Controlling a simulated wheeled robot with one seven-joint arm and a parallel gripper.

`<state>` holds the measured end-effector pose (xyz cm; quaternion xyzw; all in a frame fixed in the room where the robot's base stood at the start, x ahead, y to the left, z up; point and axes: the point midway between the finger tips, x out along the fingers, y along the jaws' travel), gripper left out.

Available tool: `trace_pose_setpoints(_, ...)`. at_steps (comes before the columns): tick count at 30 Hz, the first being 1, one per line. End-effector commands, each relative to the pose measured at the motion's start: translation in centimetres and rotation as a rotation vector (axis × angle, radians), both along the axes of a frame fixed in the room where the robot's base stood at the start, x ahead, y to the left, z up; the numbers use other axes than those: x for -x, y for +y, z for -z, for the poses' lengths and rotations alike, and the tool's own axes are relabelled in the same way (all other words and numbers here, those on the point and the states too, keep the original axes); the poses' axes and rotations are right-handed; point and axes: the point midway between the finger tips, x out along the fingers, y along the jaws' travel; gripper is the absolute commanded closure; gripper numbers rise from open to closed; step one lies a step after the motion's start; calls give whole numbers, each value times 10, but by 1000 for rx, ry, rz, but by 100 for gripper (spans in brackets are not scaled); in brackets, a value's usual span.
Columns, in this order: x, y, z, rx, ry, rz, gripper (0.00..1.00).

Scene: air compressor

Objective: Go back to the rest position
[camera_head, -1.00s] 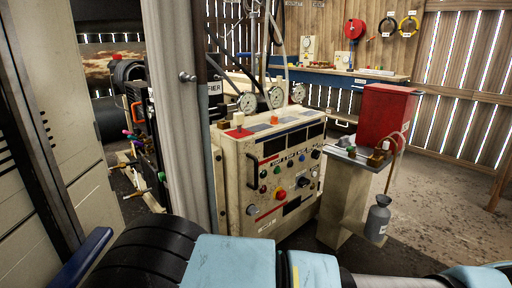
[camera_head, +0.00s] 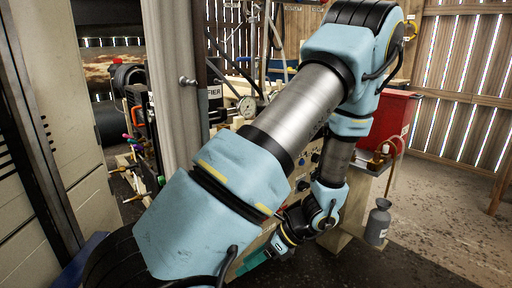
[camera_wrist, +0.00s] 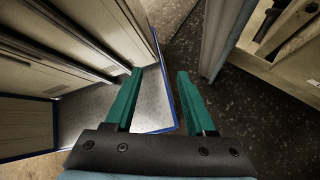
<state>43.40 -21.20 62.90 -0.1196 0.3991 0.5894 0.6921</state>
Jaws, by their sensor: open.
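My gripper (camera_wrist: 159,98) shows in the wrist view as two green fingers, apart, with nothing between them. It points down past a cabinet toward the dark floor. In the head view my blue and silver arm is raised and folded across the middle, and a green part of my gripper (camera_head: 252,262) shows low in the picture, mostly behind the arm. The beige control panel machine (camera_head: 228,133) is largely hidden behind the arm.
Tall beige cabinets (camera_head: 62,110) stand close at the left; they also fill the left of the wrist view (camera_wrist: 60,60). A grey post (camera_head: 176,90) stands beside them. A red box (camera_head: 397,115) and a grey bottle (camera_head: 378,222) are at the right. The floor at right (camera_head: 450,200) is clear.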

Motion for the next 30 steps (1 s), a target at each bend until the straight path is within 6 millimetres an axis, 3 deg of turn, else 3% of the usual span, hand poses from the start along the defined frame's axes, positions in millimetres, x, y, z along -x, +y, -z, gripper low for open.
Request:
trace_pose_setpoints(9, -5, 12, -73, 370, -379, -837, 45)
trace_pose_setpoints(15, -15, 25, -117, 522, -597, -1282, 45)
trace_pose_setpoints(25, -26, 51, -168, 673, -848, -1759, 45)
trace_pose_setpoints(30, -26, 49, -205, 672, -848, -1764, 45)
